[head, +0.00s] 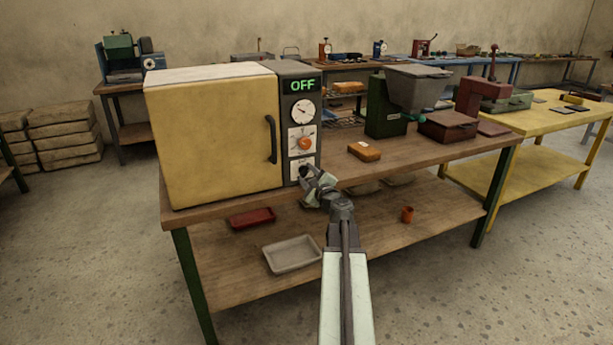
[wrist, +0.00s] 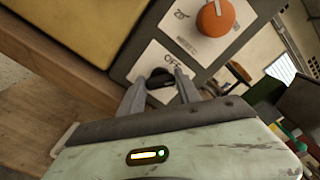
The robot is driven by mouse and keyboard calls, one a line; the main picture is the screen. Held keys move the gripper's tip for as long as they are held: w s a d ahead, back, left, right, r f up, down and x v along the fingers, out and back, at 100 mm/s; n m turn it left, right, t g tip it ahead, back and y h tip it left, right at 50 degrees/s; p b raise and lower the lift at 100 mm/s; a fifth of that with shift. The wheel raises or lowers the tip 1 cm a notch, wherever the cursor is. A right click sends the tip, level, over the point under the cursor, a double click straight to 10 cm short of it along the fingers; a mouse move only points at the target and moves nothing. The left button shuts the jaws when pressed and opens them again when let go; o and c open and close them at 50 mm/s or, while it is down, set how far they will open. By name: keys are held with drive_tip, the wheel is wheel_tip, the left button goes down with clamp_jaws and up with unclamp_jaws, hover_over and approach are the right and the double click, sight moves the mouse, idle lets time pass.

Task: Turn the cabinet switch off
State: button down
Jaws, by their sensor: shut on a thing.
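The yellow cabinet (head: 212,140) stands on the left end of the wooden workbench, with its door shut. Its grey control panel (head: 285,110) has a display (head: 302,86) reading OFF in green, a round dial (head: 303,111) and an orange knob (head: 304,143). The dark switch (wrist: 160,79) is at the panel's bottom, on a white plate; "OFF" is printed beside it in the wrist view. My gripper (head: 309,175) is at this switch, its fingers shut on it from both sides. The fingers hide part of the switch.
The workbench (head: 420,165) also holds an orange block (head: 364,151) and a green machine with a grey hopper (head: 415,88). The floor in front is clear.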

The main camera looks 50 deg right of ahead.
drive_tip(key=n, duration=0.3)
drive_tip(key=shift+w+a+n, duration=0.1)
drive_tip(key=shift+n, duration=2)
drive_tip(key=c, duration=0.8)
unclamp_jaws()
drive_tip(key=shift+f, duration=0.1)
drive_tip(key=shift+c, duration=0.2)
drive_tip(key=v, duration=0.7)
drive_tip(key=shift+s+a, duration=0.15)
drive_tip(key=shift+s, duration=0.2)
